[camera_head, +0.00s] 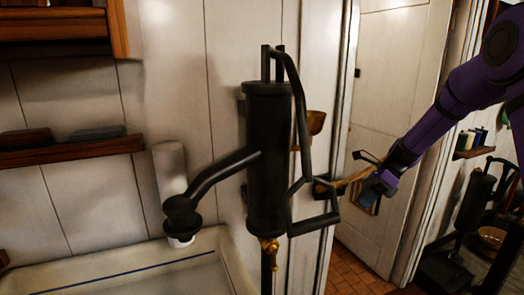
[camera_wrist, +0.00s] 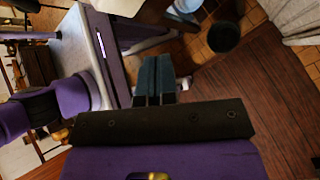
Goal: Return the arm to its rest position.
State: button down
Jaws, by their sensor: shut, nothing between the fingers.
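My purple arm reaches in from the upper right of the head view. It ends in my gripper (camera_head: 369,194), which is in front of the pale door area, to the right of the black pump. In the wrist view my gripper's dark teal fingers (camera_wrist: 154,66) are together, with nothing held between them. Beyond them the wrist view shows floor and, to the left, purple and grey parts that look like my own body.
A tall black hand pump (camera_head: 268,165) stands in front of the wall, over a pale sink (camera_head: 235,270). A wooden shelf (camera_head: 70,151) is at left. Dark items stand at far right. The wrist view shows a dark round bucket (camera_wrist: 224,37) on the floor.

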jog(key=s+a+r+n+t+h, duration=0.1)
jog(key=s+r+n+t+h, duration=0.4)
jog(key=s+r+n, duration=0.85)
jog(key=s+d+r+n+t+h, duration=0.1)
jog(key=s+n, duration=0.3)
jog(key=s, duration=0.6)
jog(key=s+d+r+n+t+h, duration=0.1)
jog(key=s+r+n+t+h, duration=0.1)
jog(key=s, duration=0.8)
notch_tip(320, 180, up, 2)
jog(key=shift+r+n+t+h, duration=0.15)
jog(key=shift+n+t+h, duration=0.3)
jog(key=shift+n, duration=0.5)
